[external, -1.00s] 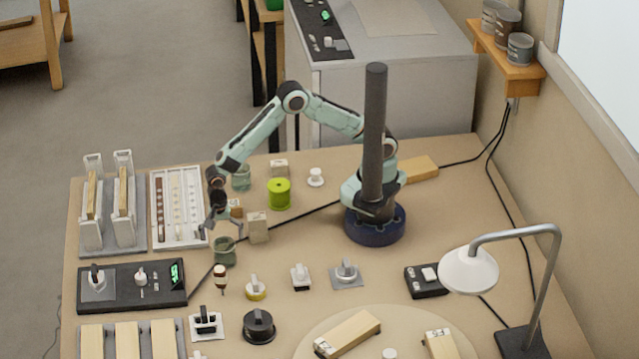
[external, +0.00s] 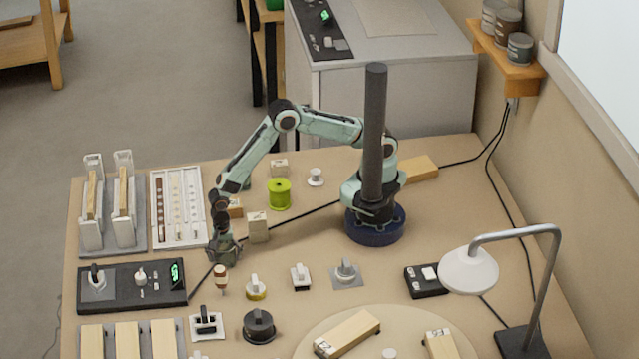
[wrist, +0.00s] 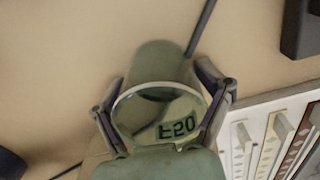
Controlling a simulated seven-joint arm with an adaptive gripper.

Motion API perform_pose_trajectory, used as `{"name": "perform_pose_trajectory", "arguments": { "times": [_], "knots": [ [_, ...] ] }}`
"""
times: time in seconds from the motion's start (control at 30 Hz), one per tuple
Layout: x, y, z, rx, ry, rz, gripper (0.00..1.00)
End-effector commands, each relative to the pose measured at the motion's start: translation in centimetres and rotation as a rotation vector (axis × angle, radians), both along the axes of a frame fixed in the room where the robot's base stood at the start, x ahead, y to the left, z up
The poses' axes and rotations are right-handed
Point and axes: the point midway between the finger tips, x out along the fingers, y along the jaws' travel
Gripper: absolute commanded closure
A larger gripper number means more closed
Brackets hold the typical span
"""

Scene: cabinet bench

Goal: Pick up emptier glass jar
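A grey-green glass jar (external: 225,254) stands on the bench at the front left of my arm. My gripper (external: 223,243) is lowered over it. In the wrist view the jar's round rim (wrist: 118,106) lies between my two spread fingers (wrist: 162,100), one on each side. Dark characters show near the rim. The fingers look open and close to the jar, but I cannot tell whether they touch it. A second grey-green jar farther back is mostly hidden behind my forearm in the external view. How full either jar is cannot be made out.
A small wooden block (external: 257,227) stands close to the right of the jar. A brown-and-white handled item (external: 220,279) stands in front. A white tray (external: 203,205) and black control panel (external: 130,299) lie to the left. A lime-green spool (external: 279,194) stands behind. A black cable runs past.

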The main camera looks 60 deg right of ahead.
Motion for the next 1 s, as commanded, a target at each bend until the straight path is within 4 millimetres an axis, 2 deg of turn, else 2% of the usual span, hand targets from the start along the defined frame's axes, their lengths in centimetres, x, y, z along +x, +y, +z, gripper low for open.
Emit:
{"name": "perform_pose_trajectory", "arguments": {
  "times": [0.57, 0.63, 0.9, 1.0],
  "knots": [
    [0.0, -0.1, 0.3, -0.001, 0.000, -0.001, 0.67],
    [0.0, -0.1, 0.6, -0.001, 0.000, -0.001, 0.70],
    [0.1, 0.0, 3.0, 0.002, -0.001, -0.002, 0.72],
    [-0.4, -0.7, 4.1, 0.001, 0.000, -0.002, 0.72]
  ]
}}
